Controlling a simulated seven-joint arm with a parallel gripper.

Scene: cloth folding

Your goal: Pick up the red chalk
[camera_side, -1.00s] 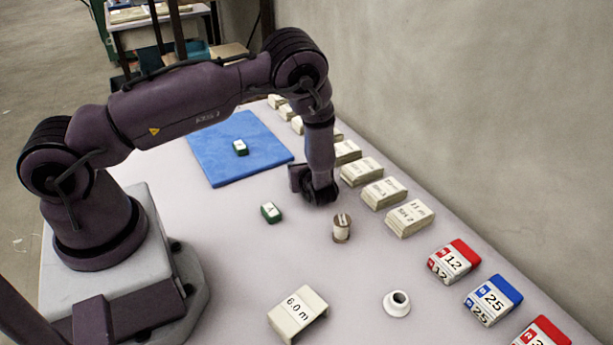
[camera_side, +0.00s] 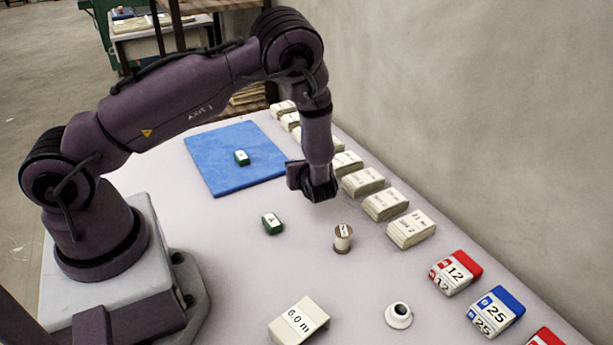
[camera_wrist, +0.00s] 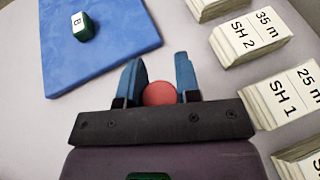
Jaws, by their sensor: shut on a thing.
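My gripper (camera_side: 318,190) hangs above the table, right of the blue cloth (camera_side: 215,170) in the side view. In the wrist view my gripper (camera_wrist: 158,85) has its two blue fingers shut on the red chalk (camera_wrist: 160,93), whose round red end shows between them. The chalk is hidden behind the gripper in the side view. The blue cloth (camera_wrist: 75,60) also shows at the upper left of the wrist view.
A green block (camera_side: 241,158) lies on the cloth and another green block (camera_side: 272,223) on the table. A spool (camera_side: 343,238), a white ring-like piece (camera_side: 398,315) and a "6.0 m" block (camera_side: 298,320) stand nearer. Labelled stacks (camera_side: 385,204) line the wall side, with red (camera_side: 456,272) and blue (camera_side: 496,310) boxes.

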